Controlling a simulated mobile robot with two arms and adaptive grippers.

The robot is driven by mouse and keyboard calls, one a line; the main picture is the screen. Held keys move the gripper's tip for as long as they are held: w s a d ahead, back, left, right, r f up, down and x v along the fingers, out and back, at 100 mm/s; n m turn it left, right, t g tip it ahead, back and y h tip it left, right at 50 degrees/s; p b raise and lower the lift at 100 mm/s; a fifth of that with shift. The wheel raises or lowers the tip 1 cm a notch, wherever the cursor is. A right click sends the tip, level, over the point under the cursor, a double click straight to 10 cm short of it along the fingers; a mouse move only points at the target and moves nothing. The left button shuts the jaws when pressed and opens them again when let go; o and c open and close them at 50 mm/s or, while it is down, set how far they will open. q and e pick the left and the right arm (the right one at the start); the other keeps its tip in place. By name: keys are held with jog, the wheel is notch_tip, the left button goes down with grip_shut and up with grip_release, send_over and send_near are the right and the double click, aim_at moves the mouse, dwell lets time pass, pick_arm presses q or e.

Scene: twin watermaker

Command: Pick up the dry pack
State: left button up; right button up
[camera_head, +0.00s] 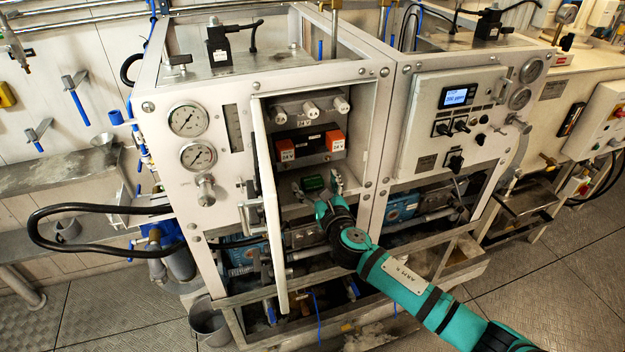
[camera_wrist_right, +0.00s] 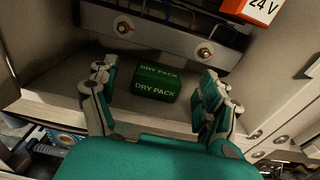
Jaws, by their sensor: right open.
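The dry pack (camera_head: 313,183) is a small green block with white "DRY PACK" lettering. It rests on the floor of the open cabinet compartment, below the orange 24 V parts. In the right wrist view the dry pack (camera_wrist_right: 156,83) lies between the two spread fingers, with a gap on each side. My right gripper (camera_head: 320,190) reaches into the compartment from the front; in the wrist view the gripper (camera_wrist_right: 155,95) is open and empty. The far side of the pack is hidden. My left gripper is not in view.
The narrow cabinet door (camera_head: 269,210) stands open left of my right arm. A metal bar with bolts (camera_wrist_right: 165,38) runs behind the pack, and an orange 24 V block (camera_wrist_right: 255,10) is above right. The compartment's right wall (camera_wrist_right: 265,75) is close to the right finger.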

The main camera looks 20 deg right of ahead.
jog(key=shift+w, duration=0.45)
jog(key=shift+a, duration=0.1)
jog(key=shift+s, duration=0.1)
jog(key=shift+c, duration=0.2)
jog(key=shift+c, duration=1)
jog(key=c, duration=0.9)
jog(key=shift+c, duration=0.6)
